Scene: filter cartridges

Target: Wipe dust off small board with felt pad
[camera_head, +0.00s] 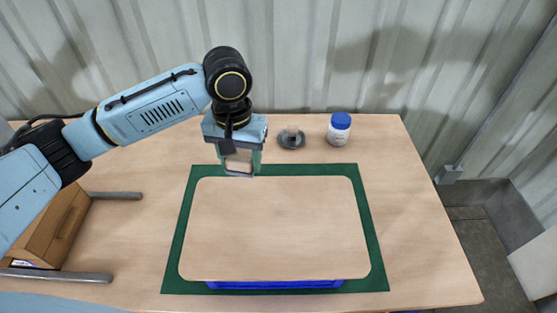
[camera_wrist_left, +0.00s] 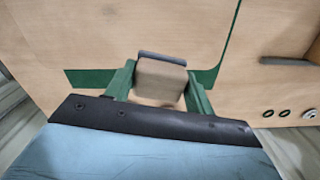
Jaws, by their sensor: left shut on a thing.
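A flat wood-coloured board (camera_head: 275,230) with rounded corners lies over a green mat (camera_head: 175,245); no dust can be made out on it. My left gripper (camera_head: 240,172) is above the board's far left corner. Its green fingers are shut on a small tan block with a grey face, which looks like the felt pad (camera_head: 238,160). In the left wrist view the pad (camera_wrist_left: 162,72) sits between the fingertips, with the board (camera_wrist_left: 130,28) beyond it. I cannot tell whether the pad touches the board. My right gripper is not in view.
A blue edge (camera_head: 275,285) shows under the board's near side. A dark round dish (camera_head: 291,141) and a white jar with a blue lid (camera_head: 340,128) stand behind the mat. A brown wooden box (camera_head: 58,225) is at the left. The table's right side is clear.

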